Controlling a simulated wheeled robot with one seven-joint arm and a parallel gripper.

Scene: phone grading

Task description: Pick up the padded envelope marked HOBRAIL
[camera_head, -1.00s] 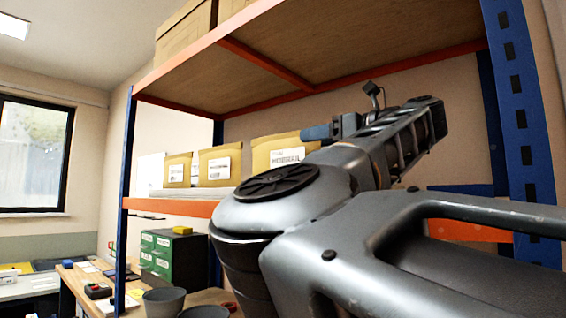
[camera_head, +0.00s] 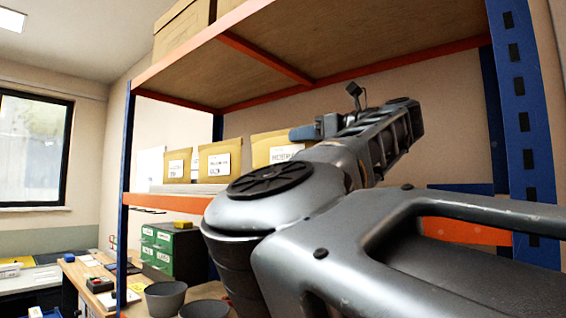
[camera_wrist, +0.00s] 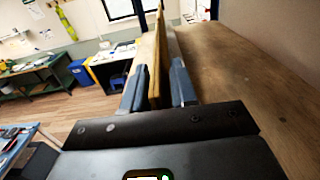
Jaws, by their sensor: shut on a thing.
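The padded envelope with a label that seems to read HOBRAIL (camera_head: 262,150) stands upright on the right of a row of yellow-brown envelopes. My arm hides its lower right part. My gripper (camera_head: 303,132) is at its upper right edge. In the wrist view the envelope (camera_wrist: 154,72) shows edge-on between the two blue-grey fingers of my gripper (camera_wrist: 158,88), which is shut on it. I cannot tell whether its bottom touches the shelf.
Two more labelled envelopes, a middle one (camera_head: 220,158) and a left one (camera_head: 177,166), stand beside it. An upper shelf (camera_head: 370,95) spans above my arm. A blue post (camera_head: 519,130) stands at right. Green drawers (camera_head: 160,250) and grey pots (camera_head: 165,298) are below.

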